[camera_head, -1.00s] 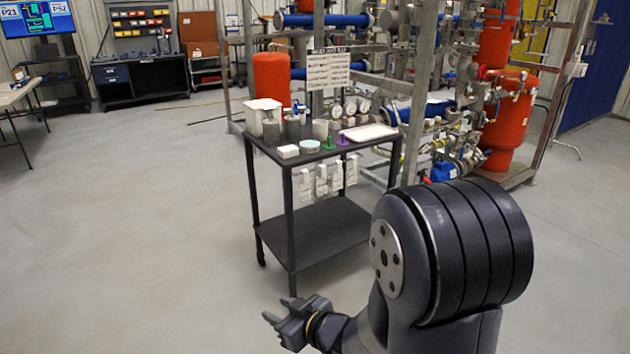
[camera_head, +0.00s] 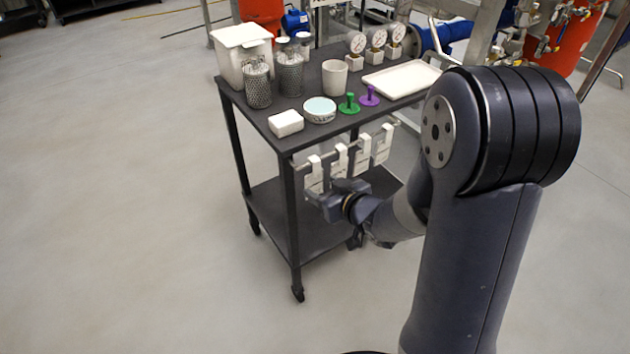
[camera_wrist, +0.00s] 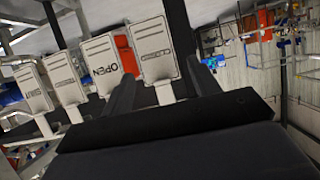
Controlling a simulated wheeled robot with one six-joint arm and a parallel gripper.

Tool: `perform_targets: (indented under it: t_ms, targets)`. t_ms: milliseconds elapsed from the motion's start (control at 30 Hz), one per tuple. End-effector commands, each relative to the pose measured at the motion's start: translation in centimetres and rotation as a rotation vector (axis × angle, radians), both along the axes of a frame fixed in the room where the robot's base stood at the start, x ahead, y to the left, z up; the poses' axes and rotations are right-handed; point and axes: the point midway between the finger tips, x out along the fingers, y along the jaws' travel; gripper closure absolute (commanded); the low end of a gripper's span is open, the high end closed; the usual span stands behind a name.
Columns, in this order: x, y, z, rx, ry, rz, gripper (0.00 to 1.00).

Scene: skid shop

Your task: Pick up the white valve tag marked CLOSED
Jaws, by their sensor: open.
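Several white valve tags hang from a rail along the cart's front edge. The tag whose lettering appears to read CLOSED (camera_wrist: 157,42) is the rightmost one in the wrist view, where the lettering looks upside down. It seems to be the leftmost hanging tag (camera_head: 313,176) in the head view, partly covered by my gripper. My gripper (camera_wrist: 160,76) is open, with one finger on each side of this tag's lower picture area; contact cannot be told. In the head view my gripper (camera_head: 326,192) is at the tags. The tag marked OPEN (camera_wrist: 100,68) hangs beside it, close to the left finger.
The dark cart top (camera_head: 300,142) holds a white bin (camera_head: 233,68), mesh canisters (camera_head: 258,85), a cup (camera_head: 334,79), a small white box (camera_head: 286,123), green (camera_head: 349,104) and purple (camera_head: 369,97) pieces, gauges and a white tray (camera_head: 402,79). Two more tags (camera_wrist: 66,80) hang nearby. Floor is clear at left.

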Motion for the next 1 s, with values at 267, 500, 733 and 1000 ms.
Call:
perform_targets:
  t_ms: [267, 500, 733, 1000]
  targets:
    - [2.9, 2.1, -1.7, -0.001, 0.001, 0.002, 0.42]
    - [3.8, 2.7, -2.0, -0.001, 0.001, 0.0, 0.42]
    - [3.8, 2.6, -2.0, -0.001, 0.001, 0.0, 0.51]
    - [3.8, 2.6, -2.0, 0.0, 0.0, 0.0, 0.73]
